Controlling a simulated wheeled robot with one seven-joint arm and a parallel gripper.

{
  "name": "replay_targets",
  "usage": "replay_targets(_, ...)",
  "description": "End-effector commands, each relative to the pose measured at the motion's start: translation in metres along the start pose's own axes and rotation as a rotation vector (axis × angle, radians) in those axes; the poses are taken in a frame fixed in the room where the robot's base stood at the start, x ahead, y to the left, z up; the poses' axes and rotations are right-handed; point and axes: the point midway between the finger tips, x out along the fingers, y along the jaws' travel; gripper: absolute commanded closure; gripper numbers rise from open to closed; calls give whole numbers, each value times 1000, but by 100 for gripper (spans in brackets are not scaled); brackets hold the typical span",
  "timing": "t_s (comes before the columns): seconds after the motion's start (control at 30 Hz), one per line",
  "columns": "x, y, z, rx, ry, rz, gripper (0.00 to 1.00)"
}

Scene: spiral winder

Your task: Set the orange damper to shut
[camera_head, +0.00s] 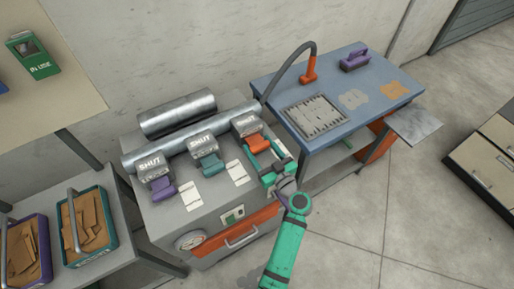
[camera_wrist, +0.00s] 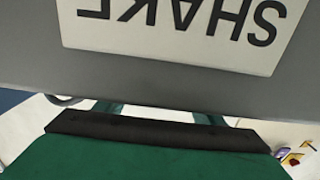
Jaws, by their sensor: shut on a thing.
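The orange damper (camera_head: 258,144) is the rightmost of three dampers on the grey machine. In the wrist view, a dark grey face fills the upper part, with a white label (camera_wrist: 165,30) reading SHAKE upside down. The handle itself is hidden there behind my gripper's green body and black edge.
A purple damper (camera_head: 162,188) and a teal damper (camera_head: 211,164) sit to the left, both labelled SHUT. A metal pipe (camera_head: 150,157) runs behind the blocks. A blue table (camera_head: 375,95) with a hose stands at the right. Crates with brown contents are at the left.

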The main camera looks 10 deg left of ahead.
Motion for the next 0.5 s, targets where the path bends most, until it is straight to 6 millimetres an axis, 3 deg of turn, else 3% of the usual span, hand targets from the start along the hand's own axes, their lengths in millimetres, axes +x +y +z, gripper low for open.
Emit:
replay_targets(0.03, 2, -1, -1, -1, 1, -2, 78)
replay_targets(0.07, 2, -1, -1, -1, 1, -2, 33)
replay_targets(0.13, 2, 0, -1, -1, 1, -2, 19)
replay_targets(0.5, -3, 0, -1, -1, 1, -1, 19)
